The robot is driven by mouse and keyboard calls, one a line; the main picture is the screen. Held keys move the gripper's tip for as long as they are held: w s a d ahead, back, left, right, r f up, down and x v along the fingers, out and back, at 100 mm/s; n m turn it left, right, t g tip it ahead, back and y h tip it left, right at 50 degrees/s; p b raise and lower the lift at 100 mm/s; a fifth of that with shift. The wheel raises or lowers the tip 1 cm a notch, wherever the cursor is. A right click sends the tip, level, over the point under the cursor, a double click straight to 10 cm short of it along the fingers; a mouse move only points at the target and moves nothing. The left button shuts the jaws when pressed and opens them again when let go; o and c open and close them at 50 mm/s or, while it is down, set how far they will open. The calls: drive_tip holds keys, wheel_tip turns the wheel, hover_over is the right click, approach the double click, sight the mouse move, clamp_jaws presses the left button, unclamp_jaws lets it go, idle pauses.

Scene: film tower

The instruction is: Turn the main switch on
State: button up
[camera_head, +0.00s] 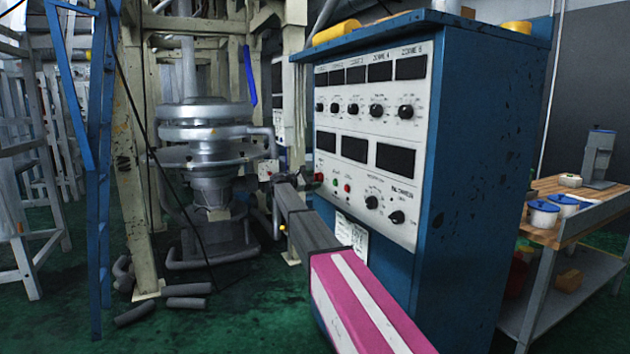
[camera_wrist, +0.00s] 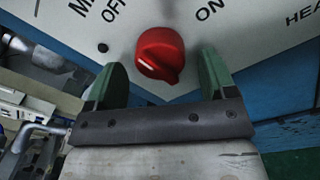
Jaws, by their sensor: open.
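The main switch (camera_wrist: 160,52) is a red rotary knob on a light panel in the wrist view. The OFF label is at its upper left and the ON label at its upper right. Which label the knob is set to is not clear. My gripper (camera_wrist: 161,74) is open, with a green finger on each side of the knob in the picture. I see a gap on both sides and no clear contact. In the head view my gripper (camera_head: 304,180) is at the lower left of the blue control cabinet's panel (camera_head: 350,192), beside the small red knob.
The blue cabinet (camera_head: 470,180) carries dark displays and black knobs (camera_head: 397,217). Small red and green buttons (camera_head: 348,188) sit right of my gripper. An extruder-like machine (camera_head: 205,150) and steel frame stand left. A wooden-topped bench (camera_head: 550,190) with pots stands right.

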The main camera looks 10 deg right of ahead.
drive_tip(key=shift+w+d, duration=0.2)
drive_tip(key=shift+d, duration=0.4)
drive_tip(key=c, duration=0.9)
